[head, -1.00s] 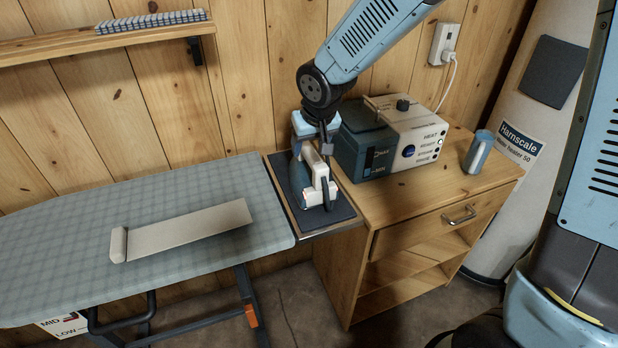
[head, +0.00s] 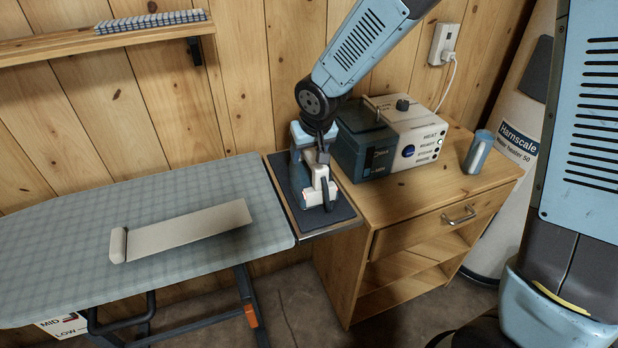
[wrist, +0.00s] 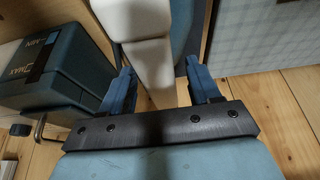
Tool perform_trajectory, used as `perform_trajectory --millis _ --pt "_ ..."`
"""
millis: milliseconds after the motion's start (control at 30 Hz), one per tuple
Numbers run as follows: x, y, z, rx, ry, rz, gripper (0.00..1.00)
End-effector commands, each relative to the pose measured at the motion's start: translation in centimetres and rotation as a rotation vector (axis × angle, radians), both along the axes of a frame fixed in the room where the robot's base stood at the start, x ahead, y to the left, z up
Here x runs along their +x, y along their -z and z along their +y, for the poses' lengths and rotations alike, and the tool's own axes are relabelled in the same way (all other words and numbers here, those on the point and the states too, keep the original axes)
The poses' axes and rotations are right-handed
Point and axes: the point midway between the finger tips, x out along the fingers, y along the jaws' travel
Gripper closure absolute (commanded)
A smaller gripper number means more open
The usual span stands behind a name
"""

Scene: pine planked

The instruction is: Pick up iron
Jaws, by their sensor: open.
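The iron (head: 318,196) has a white handle and a blue-grey body, and stands on the dark rest pad (head: 340,212) at the right end of the ironing board. My gripper (head: 322,160) is at the iron from above, and my arm hides part of it. In the wrist view, the fingers of my gripper (wrist: 160,85) are apart, one on each side of the white iron handle (wrist: 150,50). I cannot tell whether either finger touches the handle.
The steam station (head: 385,140) stands close to the right of the iron on a wooden cabinet (head: 440,195). The ironing board (head: 70,220) carries a flat beige piece (head: 190,230). A wall shelf (head: 100,42) is at upper left.

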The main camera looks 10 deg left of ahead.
Motion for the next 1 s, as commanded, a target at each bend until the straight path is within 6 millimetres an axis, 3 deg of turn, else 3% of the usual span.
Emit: perform_trajectory --millis 400,1000 --pt "-0.02 0.19 0.02 0.0 0.0 0.0 0.38" --pt "-0.04 0.19 0.03 -0.001 0.0 0.001 0.96"
